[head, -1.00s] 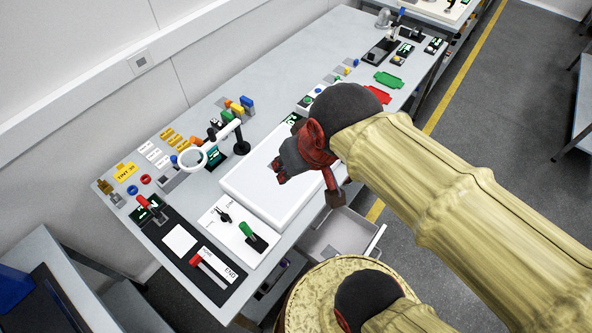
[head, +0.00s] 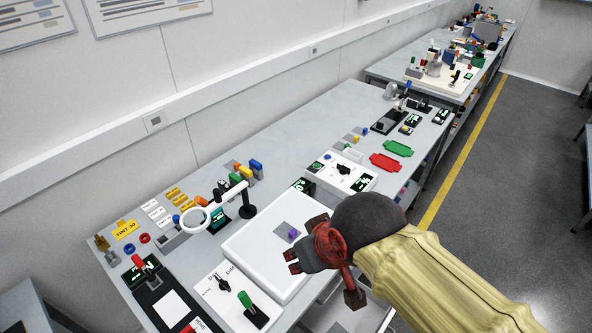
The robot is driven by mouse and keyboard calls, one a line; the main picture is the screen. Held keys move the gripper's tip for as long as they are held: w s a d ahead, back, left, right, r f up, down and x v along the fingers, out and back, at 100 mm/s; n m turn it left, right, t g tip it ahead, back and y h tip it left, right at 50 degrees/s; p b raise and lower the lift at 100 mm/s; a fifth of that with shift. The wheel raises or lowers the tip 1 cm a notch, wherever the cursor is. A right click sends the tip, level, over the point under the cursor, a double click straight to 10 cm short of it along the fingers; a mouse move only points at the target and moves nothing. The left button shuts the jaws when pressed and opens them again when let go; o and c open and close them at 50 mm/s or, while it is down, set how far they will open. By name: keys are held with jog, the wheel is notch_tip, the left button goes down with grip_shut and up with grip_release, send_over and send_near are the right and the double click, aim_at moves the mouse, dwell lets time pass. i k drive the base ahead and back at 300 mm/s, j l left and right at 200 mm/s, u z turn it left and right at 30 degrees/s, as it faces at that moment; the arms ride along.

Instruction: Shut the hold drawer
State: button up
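An open drawer (head: 328,316) sticks out from under the front edge of the workbench, at the bottom of the head view. My arm and gripper hide part of it, and the frame cuts off its lower part. I cannot read a label on it. My gripper (head: 290,261), dark grey and red, is over the front edge of the white panel, above and to the left of the drawer in the picture. It appears apart from the drawer. I see nothing held in it, but its finger gap is not clear.
The white panel (head: 256,245) bears a small grey block with a purple patch (head: 293,234). A white ring magnifier (head: 194,221) stands behind it. A green-handled lever (head: 246,302) is to the left. Red (head: 386,162) and green (head: 397,148) trays lie farther back. The floor at right is clear.

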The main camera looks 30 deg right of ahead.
aim_at(318, 318)
jog(key=k+l+z, duration=0.25)
jog(key=k+l, duration=0.7)
jog(key=j+z, duration=0.25)
jog(key=j, duration=0.45)
